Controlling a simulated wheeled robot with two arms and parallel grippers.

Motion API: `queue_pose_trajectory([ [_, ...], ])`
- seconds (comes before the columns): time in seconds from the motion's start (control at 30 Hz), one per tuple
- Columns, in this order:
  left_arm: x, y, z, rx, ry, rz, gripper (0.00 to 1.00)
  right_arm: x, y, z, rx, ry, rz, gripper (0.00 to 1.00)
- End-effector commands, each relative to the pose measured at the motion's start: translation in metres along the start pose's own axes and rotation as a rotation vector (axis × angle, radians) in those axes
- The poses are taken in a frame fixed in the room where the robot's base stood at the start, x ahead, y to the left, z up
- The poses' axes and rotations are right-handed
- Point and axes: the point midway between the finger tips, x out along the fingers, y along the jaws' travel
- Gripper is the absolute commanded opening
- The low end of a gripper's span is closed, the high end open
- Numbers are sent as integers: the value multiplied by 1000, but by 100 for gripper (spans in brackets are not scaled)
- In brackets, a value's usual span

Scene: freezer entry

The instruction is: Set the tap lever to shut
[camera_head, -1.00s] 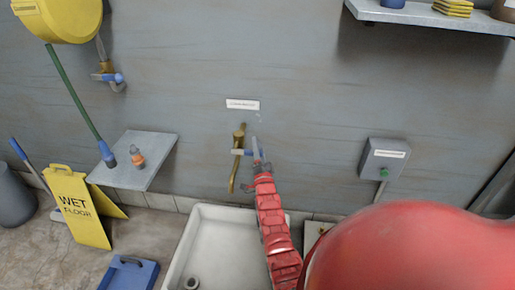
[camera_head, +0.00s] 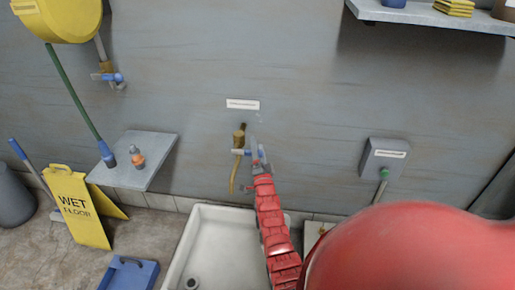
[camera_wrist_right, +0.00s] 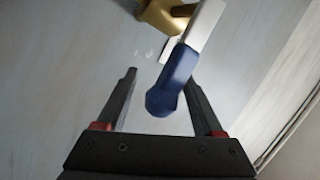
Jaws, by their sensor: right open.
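The brass tap (camera_head: 239,138) sticks out of the grey wall below a small white label, with its spout hanging down. Its lever is pale metal with a blue end (camera_head: 262,152) and points right in the head view. Contact with the lever cannot be made out. My left gripper is not in view.
A white sink (camera_head: 205,235) stands below the tap. A grey box with a green button (camera_head: 386,158) is on the wall at right. A small shelf with a bottle (camera_head: 137,158), a second tap (camera_head: 108,76) and a yellow wet-floor sign (camera_head: 78,205) are at left.

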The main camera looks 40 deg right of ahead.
Motion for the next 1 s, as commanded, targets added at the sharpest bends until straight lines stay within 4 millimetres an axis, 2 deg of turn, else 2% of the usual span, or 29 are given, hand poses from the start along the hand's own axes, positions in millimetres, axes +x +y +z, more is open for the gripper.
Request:
queue_pose_trajectory([
  [0.23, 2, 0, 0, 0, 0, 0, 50, -34, 0, 0, -1, -1, 1, 69],
  [0.7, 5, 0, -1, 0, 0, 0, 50, -144, 1, 1, 0, -3, 3, 69],
  [0.9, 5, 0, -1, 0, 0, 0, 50, -168, 0, 1, 0, -3, 2, 69],
  [1.0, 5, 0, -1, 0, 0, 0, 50, -172, 0, 1, 0, -3, 1, 69],
])
